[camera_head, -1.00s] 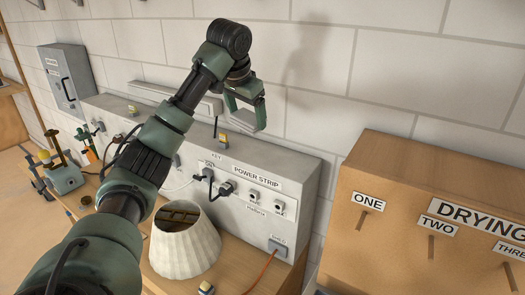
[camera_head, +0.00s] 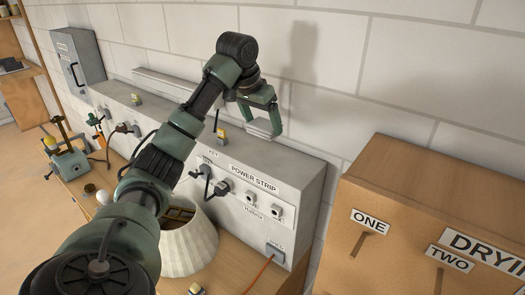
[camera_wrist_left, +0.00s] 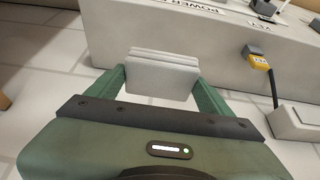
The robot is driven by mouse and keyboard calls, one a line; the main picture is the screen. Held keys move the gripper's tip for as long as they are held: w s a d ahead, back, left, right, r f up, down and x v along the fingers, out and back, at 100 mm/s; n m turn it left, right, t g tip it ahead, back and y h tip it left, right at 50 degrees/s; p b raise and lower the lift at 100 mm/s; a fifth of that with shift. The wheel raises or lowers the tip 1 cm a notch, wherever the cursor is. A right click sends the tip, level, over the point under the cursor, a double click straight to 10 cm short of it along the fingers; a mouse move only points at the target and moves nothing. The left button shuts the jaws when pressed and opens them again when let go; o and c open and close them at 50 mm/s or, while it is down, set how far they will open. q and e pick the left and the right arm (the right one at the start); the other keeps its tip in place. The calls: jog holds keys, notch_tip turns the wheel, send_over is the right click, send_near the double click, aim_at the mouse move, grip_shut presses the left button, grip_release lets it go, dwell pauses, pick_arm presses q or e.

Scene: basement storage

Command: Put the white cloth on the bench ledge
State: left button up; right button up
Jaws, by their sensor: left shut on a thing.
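My left gripper (camera_head: 261,124) is shut on the white cloth (camera_head: 258,129), a small folded, layered pad. The cloth also shows between the two green fingers in the left wrist view (camera_wrist_left: 161,76). In the head view the cloth overlaps the rear top edge of the long grey ledge (camera_head: 290,158) at the back of the bench. I cannot tell whether it touches the ledge. The ledge also shows at the upper right of the left wrist view (camera_wrist_left: 215,62). My right gripper is not in view.
A white lampshade (camera_head: 190,245) stands below. A brown drying box (camera_head: 420,195) is at the right. The ledge's right end looks clear.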

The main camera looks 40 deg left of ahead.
pick_arm(q)
jog(key=f, duration=0.3)
jog(key=f+p, duration=0.1)
jog(key=f, duration=0.1)
jog(key=shift+w+f, duration=0.25)
jog(key=shift+f, duration=0.05)
jog(key=shift+s+f, duration=0.1)
jog(key=shift+f, duration=0.5)
notch_tip(320, 180, down, 3)
jog(key=shift+f+p, duration=0.1)
jog(key=shift+p, duration=0.55)
jog(key=shift+f, duration=0.2)
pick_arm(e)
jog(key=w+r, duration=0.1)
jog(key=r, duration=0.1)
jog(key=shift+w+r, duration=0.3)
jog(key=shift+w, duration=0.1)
pick_arm(q)
jog(key=o, duration=1.1)
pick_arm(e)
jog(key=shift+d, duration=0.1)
